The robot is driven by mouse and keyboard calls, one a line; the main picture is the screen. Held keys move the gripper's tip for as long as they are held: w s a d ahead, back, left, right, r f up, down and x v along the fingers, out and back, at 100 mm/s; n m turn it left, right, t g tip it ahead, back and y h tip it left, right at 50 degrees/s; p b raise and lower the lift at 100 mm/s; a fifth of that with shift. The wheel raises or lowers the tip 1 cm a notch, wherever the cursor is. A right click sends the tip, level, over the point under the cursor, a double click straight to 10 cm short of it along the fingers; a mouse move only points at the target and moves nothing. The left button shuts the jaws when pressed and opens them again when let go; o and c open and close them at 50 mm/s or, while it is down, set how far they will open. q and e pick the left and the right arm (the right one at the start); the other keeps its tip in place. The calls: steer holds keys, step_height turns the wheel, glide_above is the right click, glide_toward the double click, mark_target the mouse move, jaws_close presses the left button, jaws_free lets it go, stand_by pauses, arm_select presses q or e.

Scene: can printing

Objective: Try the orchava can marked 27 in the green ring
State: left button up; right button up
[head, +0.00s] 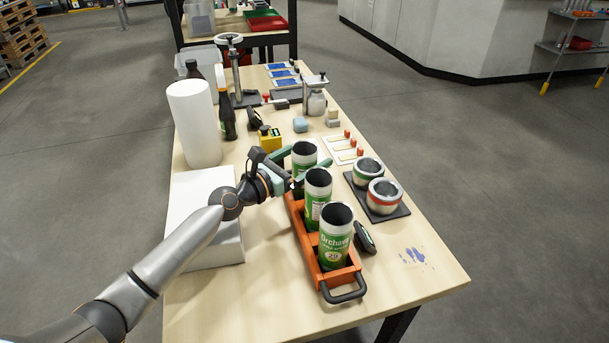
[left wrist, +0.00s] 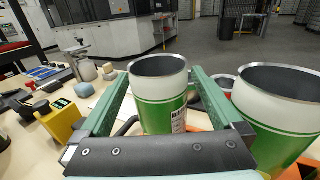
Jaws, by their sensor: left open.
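Three green-and-white Orchava cans stand upright in an orange carrier (head: 331,276): a near can (head: 335,242), a middle can (head: 317,190) and a far can (head: 304,152). The near can's number looks like 29; I cannot read the others. My left gripper (head: 309,159) is open, with its green fingers on either side of the far can, which also shows between them in the left wrist view (left wrist: 158,100). I cannot tell whether they touch it. The green ring (head: 367,171) stands on a dark mat. My right gripper is not in view.
A red ring (head: 383,196) shares the dark mat (head: 404,211) with the green one. A white cylinder (head: 194,125), dark bottles and a yellow device (head: 270,139) stand behind my left arm. A black object (head: 365,238) lies beside the near can. The table's front right is mostly clear.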

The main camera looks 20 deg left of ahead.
arm_select(q)
steer(key=shift+x, duration=1.3)
steer(key=shift+s, duration=0.1)
steer(key=shift+c, duration=0.2)
steer(key=c, duration=1.3)
steer(key=shift+o, duration=0.2)
step_height(320, 180, up, 17)
steer(key=p, duration=0.3)
steer(key=shift+p, duration=0.3)
